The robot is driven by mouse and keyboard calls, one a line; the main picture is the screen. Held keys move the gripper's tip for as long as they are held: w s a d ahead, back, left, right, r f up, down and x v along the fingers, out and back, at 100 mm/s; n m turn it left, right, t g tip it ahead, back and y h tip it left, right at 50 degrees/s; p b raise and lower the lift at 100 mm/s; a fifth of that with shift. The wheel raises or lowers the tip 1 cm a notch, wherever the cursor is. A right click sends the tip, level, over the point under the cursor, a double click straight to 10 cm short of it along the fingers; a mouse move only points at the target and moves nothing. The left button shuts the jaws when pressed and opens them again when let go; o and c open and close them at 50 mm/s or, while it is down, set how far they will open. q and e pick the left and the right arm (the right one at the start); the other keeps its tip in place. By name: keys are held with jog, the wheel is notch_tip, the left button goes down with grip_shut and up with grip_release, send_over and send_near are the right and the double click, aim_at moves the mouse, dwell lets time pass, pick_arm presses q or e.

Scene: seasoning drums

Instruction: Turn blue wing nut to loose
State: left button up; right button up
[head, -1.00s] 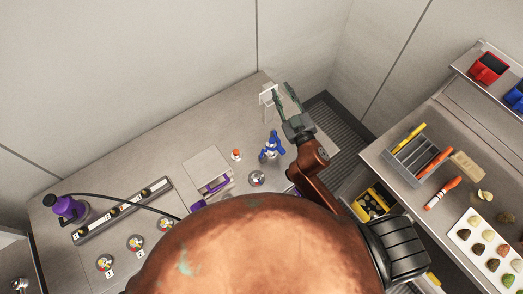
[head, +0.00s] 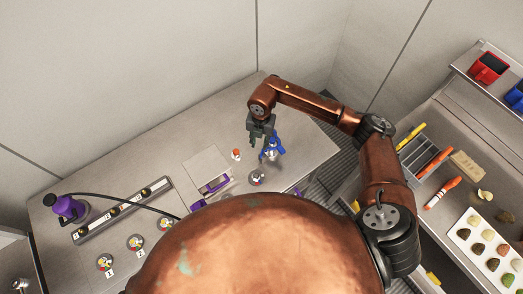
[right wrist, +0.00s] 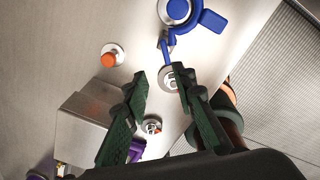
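A blue fitting (head: 273,150) with a metal core stands toward the right end of the bench; I take it for the blue wing nut. In the right wrist view it shows at the top edge as a round blue part with a flat blue tab (right wrist: 212,21), partly cut off. A thin blue piece runs down from it to a metal round part by the right fingertip. My right gripper (right wrist: 161,72) is open and empty. In the head view my right gripper (head: 261,141) is just left of the blue fitting; contact cannot be told. My left gripper is not in view.
A small orange-topped knob (head: 236,155) stands left of my right gripper. A round metal fitting (head: 256,178) lies nearer me, beside a box with a purple handle (head: 214,184). A purple device (head: 65,207) with a black cable stands at far left.

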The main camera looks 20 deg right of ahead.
aim_at(262, 152)
jog(key=f, duration=0.2)
jog(key=f+p, duration=0.1)
jog(key=f, duration=0.1)
jog(key=d+f, duration=0.1)
jog(key=f, duration=0.1)
jog(key=shift+w+f+p, duration=0.1)
jog(key=shift+p, duration=0.2)
jog(key=shift+f, duration=0.75)
jog(key=shift+c, duration=0.4)
grip_shut()
